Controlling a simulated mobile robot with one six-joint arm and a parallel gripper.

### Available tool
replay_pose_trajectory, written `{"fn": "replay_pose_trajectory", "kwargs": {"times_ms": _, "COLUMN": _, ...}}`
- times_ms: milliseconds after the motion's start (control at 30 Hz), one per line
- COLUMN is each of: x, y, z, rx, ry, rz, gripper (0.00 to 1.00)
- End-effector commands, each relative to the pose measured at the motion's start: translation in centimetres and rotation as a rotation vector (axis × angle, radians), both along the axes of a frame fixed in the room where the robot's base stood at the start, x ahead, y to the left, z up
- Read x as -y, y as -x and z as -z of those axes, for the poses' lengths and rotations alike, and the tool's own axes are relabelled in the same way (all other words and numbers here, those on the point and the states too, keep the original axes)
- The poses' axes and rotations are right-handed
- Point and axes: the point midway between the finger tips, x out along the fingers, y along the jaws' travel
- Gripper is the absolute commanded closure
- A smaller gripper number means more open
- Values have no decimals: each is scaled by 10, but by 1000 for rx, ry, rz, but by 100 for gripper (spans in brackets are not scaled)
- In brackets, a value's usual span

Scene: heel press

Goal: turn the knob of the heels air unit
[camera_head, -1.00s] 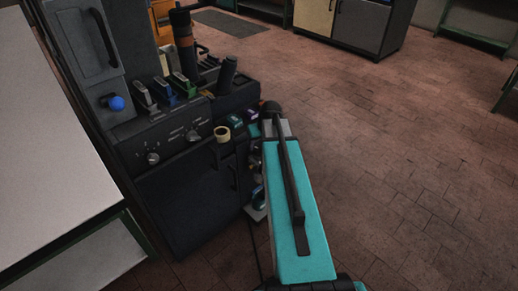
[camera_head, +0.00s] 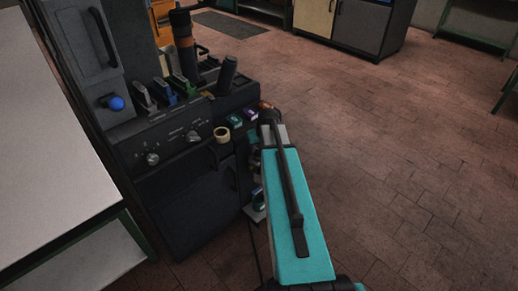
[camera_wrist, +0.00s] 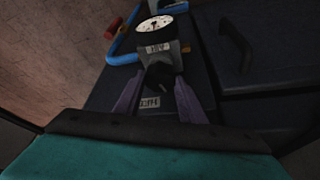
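The heels air unit shows in the wrist view, with a dark round knob (camera_wrist: 158,76) below a grey body carrying a small label and a white-faced gauge (camera_wrist: 154,25). My gripper (camera_wrist: 158,82) is open, with its two purple-grey fingers spread on either side of the knob. A gap seems to show between each finger and the knob; contact cannot be made out. In the head view my teal arm hides the gripper and most of the unit; only a small bluish part (camera_head: 258,200) shows beside the arm.
A blue hose (camera_wrist: 122,45) and a red handle (camera_wrist: 113,27) lie beside the gauge. A white-topped table (camera_head: 45,150) is at far left. The brick floor (camera_head: 410,150) at right is clear.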

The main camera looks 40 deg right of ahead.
Motion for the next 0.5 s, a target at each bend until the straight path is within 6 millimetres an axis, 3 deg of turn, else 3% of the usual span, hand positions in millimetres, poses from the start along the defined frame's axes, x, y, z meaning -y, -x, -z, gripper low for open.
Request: {"fn": "replay_pose_trajectory", "kwargs": {"times_ms": 500, "x": 1, "y": 0, "z": -1, "rx": -1, "ry": 0, "rz": -76, "gripper": 86}}
